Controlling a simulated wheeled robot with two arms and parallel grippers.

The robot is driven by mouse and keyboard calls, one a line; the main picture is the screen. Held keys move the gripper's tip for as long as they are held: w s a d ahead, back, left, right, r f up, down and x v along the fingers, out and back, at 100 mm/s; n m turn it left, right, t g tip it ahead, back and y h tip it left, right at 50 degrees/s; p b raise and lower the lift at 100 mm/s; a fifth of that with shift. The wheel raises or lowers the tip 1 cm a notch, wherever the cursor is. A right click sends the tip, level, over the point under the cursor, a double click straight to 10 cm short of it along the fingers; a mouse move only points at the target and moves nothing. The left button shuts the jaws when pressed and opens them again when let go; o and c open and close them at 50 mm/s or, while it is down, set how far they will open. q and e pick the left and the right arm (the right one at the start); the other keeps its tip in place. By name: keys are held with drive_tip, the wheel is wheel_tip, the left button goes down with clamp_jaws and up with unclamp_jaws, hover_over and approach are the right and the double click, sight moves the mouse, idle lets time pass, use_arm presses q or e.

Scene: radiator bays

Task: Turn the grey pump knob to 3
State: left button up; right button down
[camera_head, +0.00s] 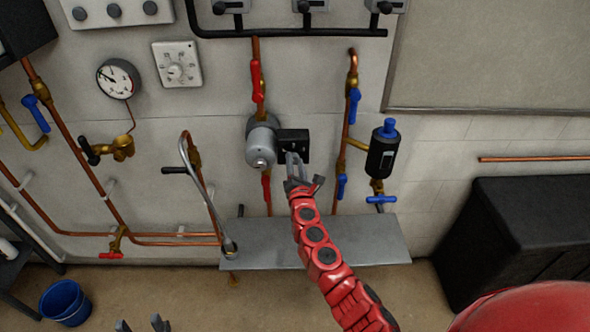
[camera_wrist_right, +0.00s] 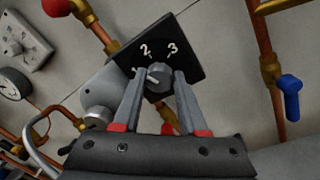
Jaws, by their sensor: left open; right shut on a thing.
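The grey pump (camera_head: 261,147) is on the wall with a black control plate (camera_head: 294,135) on its right side. In the right wrist view the plate (camera_wrist_right: 183,48) shows the numbers 2 and 3, and a mark at the left is partly covered by a finger. The grey knob (camera_wrist_right: 158,77) has a white pointer line aimed left, away from 3. My right gripper (camera_head: 296,160) is at the plate, its fingers (camera_wrist_right: 160,80) shut on the knob from both sides. My left gripper (camera_head: 142,325) is open and empty at the bottom edge, far from the pump.
Red-handled valves (camera_head: 256,80) sit above and below the pump. A copper pipe with blue handles (camera_head: 354,105) runs to its right, beside a black cylinder (camera_head: 381,155). A grey shelf (camera_head: 280,235) lies below; a blue bucket (camera_head: 65,302) stands on the floor.

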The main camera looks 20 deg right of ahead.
drive_tip(key=m+b, duration=0.2)
drive_tip(key=m, duration=0.1)
drive_tip(key=m+b, duration=0.3)
drive_tip(key=m+h+b, duration=0.1)
drive_tip(key=m+b, duration=0.2)
drive_tip(key=shift+a+f, duration=0.1)
drive_tip(key=shift+f, duration=0.2)
drive_tip(key=shift+m+h+b, duration=0.4)
drive_tip(key=shift+m+b, duration=2.3)
drive_tip(key=shift+b, duration=0.25)
drive_tip(key=shift+m+h+b, duration=0.4)
drive_tip(key=shift+m+b, duration=2.3)
drive_tip(key=shift+b, duration=0.2)
drive_tip(key=shift+r, duration=0.1)
drive_tip(key=shift+c, duration=2.3)
unclamp_jaws()
drive_tip(key=shift+a, duration=0.1)
